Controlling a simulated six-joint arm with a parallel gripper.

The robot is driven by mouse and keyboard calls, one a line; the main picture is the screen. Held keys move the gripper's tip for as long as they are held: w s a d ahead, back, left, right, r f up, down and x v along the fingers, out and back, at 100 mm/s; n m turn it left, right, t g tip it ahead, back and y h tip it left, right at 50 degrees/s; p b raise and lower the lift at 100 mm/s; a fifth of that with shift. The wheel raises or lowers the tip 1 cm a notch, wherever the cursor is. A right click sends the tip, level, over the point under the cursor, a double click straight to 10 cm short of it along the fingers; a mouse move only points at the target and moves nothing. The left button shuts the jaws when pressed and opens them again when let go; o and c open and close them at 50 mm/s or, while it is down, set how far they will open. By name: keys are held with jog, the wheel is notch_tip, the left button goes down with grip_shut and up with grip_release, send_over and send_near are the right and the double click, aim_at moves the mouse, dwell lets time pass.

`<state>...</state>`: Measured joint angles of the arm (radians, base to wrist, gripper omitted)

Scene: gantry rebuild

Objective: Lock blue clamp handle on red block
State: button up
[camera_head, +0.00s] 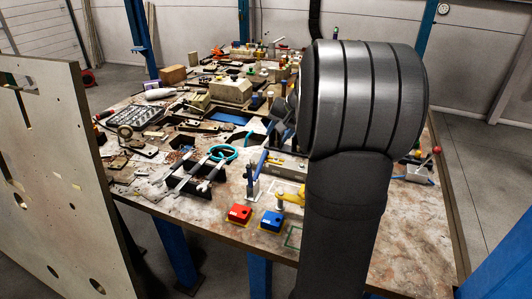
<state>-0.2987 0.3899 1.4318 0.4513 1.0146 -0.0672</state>
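A blue handle (261,163) stands upright, slightly tilted, on a small pale clamp base (252,188) near the table's front. The two look apart. A blue block (271,220) is just right of the red block. My black arm fills the right of the view and rises above the table. Dark angled parts at its left side may belong to my gripper (283,112). The fingertips cannot be made out, and whether it is open or shut does not show.
Wrenches on a dark rack (190,178) and a teal ring (223,153) lie left. Another blue piece (418,175) is at right. The table (140,198) is crowded behind; its front-right is clearer.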

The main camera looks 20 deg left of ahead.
aim_at(266, 152)
jog(key=shift+y, duration=0.7)
jog(key=w+x, duration=0.1)
jog(key=x, duration=0.4)
jog(key=w+d+x, duration=0.1)
jog(key=x, duration=0.5)
jog(key=w+d+x, duration=0.1)
jog(key=x, duration=0.4)
jog(key=shift+w+a+f, duration=0.3)
jog(key=shift+f, duration=0.25)
grip_shut()
